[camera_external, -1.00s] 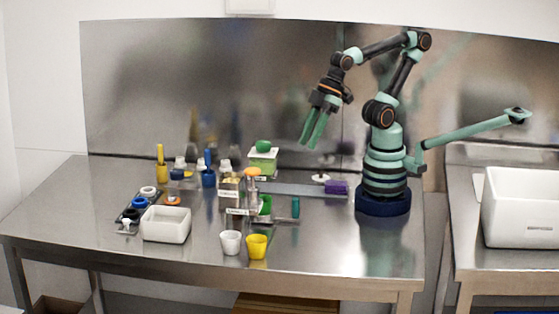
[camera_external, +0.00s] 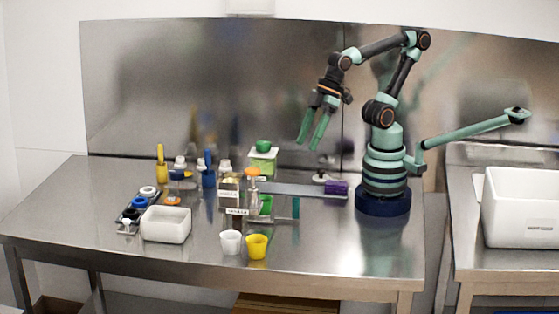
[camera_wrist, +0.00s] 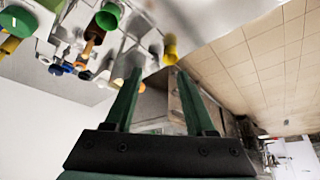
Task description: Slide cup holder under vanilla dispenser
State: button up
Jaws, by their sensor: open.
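My gripper (camera_external: 308,143) is raised above the back of the table, to the right of the dispensers. Its two green fingers are spread apart and empty. They also show in the wrist view (camera_wrist: 159,76), with nothing between them. The vanilla dispenser (camera_external: 230,189) appears to be the clear, light-topped container above a white label; the lettering is small. A green cup (camera_external: 265,205) sits beside it, apparently in the cup holder, by a small rail with a teal handle (camera_external: 296,207). The dispenser front partly hides the holder, so I cannot tell their exact alignment.
A metal rail with a purple block (camera_external: 336,188) runs behind the green cup. A white cup (camera_external: 231,242) and a yellow cup (camera_external: 257,246) stand in front. A white tub (camera_external: 166,224) stands at left. The table's front right is clear.

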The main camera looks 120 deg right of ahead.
aim_at(295, 198)
jog(key=d+f+m+g, duration=0.1)
jog(key=d+f+m, duration=0.1)
jog(key=f, duration=0.5)
jog(key=d+f+m+g, duration=0.2)
jog(key=f+m, duration=0.1)
jog(key=f, duration=0.4)
jog(key=d+f+m+g, duration=0.2)
jog(key=f+m, duration=0.1)
jog(key=f, duration=0.4)
jog(key=shift+s+d+m, duration=0.25)
jog(key=shift+s+m, duration=0.05)
jog(key=shift+s, duration=0.05)
grip_shut()
dwell(0.7)
